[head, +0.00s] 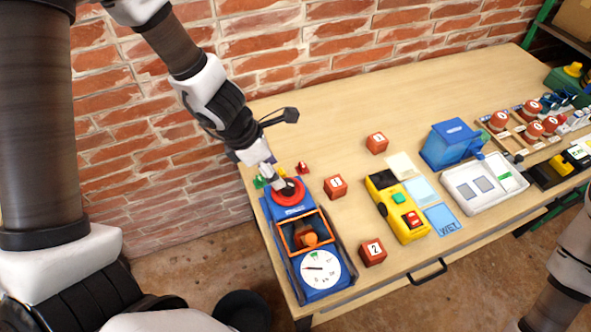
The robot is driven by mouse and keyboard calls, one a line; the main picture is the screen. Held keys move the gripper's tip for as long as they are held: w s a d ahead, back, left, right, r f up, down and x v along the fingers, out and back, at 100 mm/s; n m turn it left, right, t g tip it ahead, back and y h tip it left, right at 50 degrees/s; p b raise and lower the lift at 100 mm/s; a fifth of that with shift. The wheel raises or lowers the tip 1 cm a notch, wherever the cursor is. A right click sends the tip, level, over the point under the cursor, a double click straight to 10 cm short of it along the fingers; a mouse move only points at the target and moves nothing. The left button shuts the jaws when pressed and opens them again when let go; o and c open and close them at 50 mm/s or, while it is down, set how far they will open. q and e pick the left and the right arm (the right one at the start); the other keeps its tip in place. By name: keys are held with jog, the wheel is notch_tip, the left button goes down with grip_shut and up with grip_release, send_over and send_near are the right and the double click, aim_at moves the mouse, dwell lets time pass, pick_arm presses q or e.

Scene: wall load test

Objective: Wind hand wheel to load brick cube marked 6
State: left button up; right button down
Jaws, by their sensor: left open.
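A blue test press (334,286) stands at the left end of the table. Its red hand wheel (285,201) with a dark hub is at the far end. An orange frame (289,249) in the middle surrounds a brick cube (311,239), whose mark I cannot read. A white dial (320,269) with a needle and a small green zone is at the near end. My right gripper is out of view.
Loose brick cubes stand right of the press: one (377,143) at the back, one (335,187) in the middle, one marked 2 (372,252) in front. A yellow meter (409,226), blue box (448,144) and white tray (470,195) lie further right. A brick wall (290,48) stands behind.

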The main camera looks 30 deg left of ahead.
aim_at(287, 184)
pick_arm(q)
jog(key=shift+s+d+r+t+b, duration=0.1)
jog(key=shift+s+r+t+b, duration=0.2)
jog(key=shift+s+b, duration=0.25)
jog(key=b+x, duration=0.2)
jog(key=x, duration=0.1)
jog(key=w+b+x, duration=0.1)
jog(key=b+x, duration=0.2)
jog(key=x, duration=0.1)
jog(key=shift+b, duration=0.4)
jog(key=shift+s+r, duration=0.1)
jog(key=shift+s, duration=0.05)
jog(key=c, duration=0.5)
grip_shut()
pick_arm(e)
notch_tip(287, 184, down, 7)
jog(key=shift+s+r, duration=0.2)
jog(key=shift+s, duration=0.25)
